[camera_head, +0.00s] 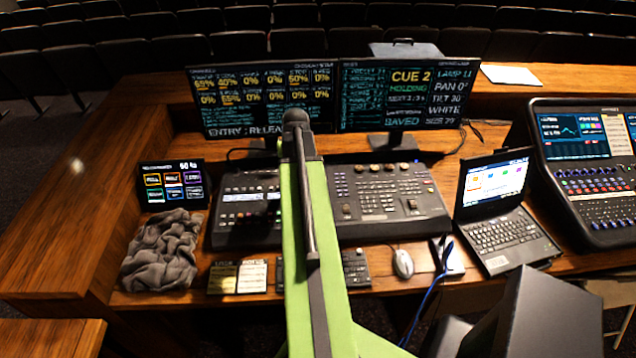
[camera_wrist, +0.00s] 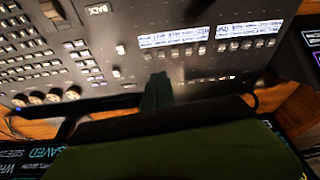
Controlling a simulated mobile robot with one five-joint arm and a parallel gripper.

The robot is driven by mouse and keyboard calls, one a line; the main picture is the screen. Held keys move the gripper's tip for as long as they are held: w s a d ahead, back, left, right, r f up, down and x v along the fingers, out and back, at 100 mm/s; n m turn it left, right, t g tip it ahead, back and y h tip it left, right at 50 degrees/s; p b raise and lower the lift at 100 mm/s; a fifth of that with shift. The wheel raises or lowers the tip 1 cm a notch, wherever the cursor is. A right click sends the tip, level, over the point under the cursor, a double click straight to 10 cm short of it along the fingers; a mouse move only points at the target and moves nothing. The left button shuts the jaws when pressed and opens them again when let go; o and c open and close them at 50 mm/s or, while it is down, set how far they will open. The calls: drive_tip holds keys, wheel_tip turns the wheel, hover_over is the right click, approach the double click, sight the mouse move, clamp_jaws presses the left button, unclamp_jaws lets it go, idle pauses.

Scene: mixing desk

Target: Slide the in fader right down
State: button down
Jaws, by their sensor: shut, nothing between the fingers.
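The dark lighting console (camera_head: 425,222) lies on the wooden desk in the head view, its middle hidden behind my green arm. In the wrist view the console (camera_wrist: 205,95) fills the upper part, with rows of keys, two lit display strips and small light caps. I cannot tell which cap is the in fader right. My gripper (camera_wrist: 158,80) is shut and empty, its dark fingertips over the console face near a few small caps. I cannot tell whether it touches the surface. In the head view my gripper is hidden.
Two monitors (camera_head: 262,100) stand behind the console. A small touch screen (camera_head: 172,184) and a grey cloth (camera_head: 162,250) are at left. A mouse (camera_head: 403,264), a laptop (camera_head: 506,233) and a second console (camera_head: 590,175) are at right. Bare wood shows left of the cloth.

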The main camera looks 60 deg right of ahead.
drive_tip(key=s+d+m, duration=0.1)
drive_tip(key=s+d, duration=0.4)
drive_tip(key=d, duration=0.1)
drive_tip(key=b+x, duration=0.9)
drive_tip(key=shift+d+f, duration=0.1)
drive_tip(key=shift+f, duration=0.15)
drive_tip(key=shift+a+f+b, duration=0.2)
drive_tip(key=shift+f+b, duration=0.15)
drive_tip(key=shift+b, duration=0.2)
drive_tip(key=shift+s+a+r+p, duration=0.2)
drive_tip(key=shift+s+a, duration=0.35)
drive_tip(key=shift+a, duration=0.15)
drive_tip(key=shift+s+a+r+p, duration=0.2)
drive_tip(key=shift+s+a, duration=0.3)
drive_tip(key=shift+a, duration=0.2)
